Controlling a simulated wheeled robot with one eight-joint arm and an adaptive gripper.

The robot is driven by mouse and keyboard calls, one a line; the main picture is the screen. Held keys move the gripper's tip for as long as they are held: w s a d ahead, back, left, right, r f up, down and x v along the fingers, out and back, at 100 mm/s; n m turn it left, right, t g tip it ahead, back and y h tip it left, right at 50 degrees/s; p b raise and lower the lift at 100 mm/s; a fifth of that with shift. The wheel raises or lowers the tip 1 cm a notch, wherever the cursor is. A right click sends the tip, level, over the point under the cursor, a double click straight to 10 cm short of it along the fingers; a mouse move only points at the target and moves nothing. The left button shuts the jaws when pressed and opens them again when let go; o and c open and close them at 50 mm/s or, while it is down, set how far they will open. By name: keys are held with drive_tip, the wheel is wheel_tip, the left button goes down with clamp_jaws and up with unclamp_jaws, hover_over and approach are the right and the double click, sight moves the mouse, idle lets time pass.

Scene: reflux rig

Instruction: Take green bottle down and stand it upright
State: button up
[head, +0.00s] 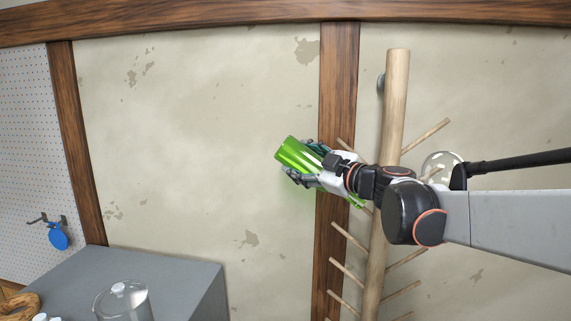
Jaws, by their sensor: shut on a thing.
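A shiny green bottle (297,155) is in the middle of the head view, in front of the plastered wall. It is tilted, with its broad end toward the upper left. My gripper (306,164) is shut on the green bottle, with its fingers around the side. A bit of green (356,201) shows below my wrist, and the part between is hidden by my gripper. The bottle is held in the air, to the left of a wooden rack (395,100) with several pegs.
A round clear glass vessel (441,164) shows at the rack behind my arm. A grey surface (165,272) at the lower left bears a clear glass vessel (124,303). A blue item (58,237) hangs on the pegboard (22,150). The wall area left of the bottle is clear.

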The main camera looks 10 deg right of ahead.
drive_tip(key=w+a+r+p, duration=0.2)
drive_tip(key=a+r+p, duration=0.2)
drive_tip(key=a+r, duration=0.3)
drive_tip(key=shift+w+a+r, duration=0.35)
drive_tip(key=shift+a, duration=0.55)
idle(1.2)
idle(0.4)
